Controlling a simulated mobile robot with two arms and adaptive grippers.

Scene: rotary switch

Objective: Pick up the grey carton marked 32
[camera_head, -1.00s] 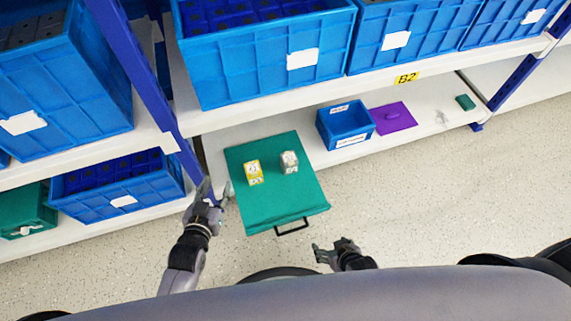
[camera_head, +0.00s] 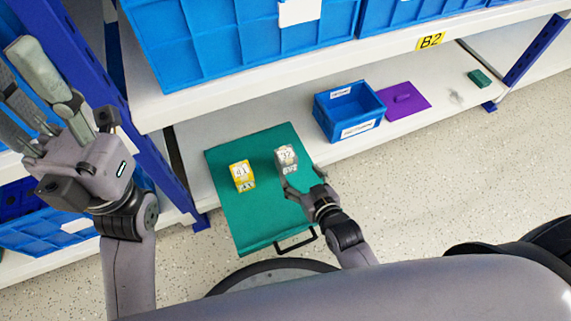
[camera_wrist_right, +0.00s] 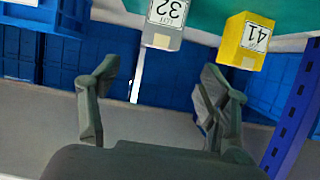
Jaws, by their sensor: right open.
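The grey carton marked 32 (camera_head: 286,155) stands on a green board (camera_head: 256,222) with a black handle. It also shows at the top of the right wrist view (camera_wrist_right: 163,28), cut by the frame edge. My right gripper (camera_head: 303,179) is open and empty, just on the near side of the grey carton. In the right wrist view its fingers (camera_wrist_right: 160,76) are spread, with the carton beyond them and roughly in line with the gap. My left gripper (camera_head: 20,62) is raised at the far left, its fingers apart and empty, away from the cartons.
A yellow carton marked 41 (camera_head: 241,173) stands left of the grey one, also in the right wrist view (camera_wrist_right: 246,42). A small blue bin (camera_head: 349,112) and a purple lid (camera_head: 404,101) lie on the lower shelf. A blue rack post (camera_head: 140,150) stands at left; shelf B2 overhangs behind.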

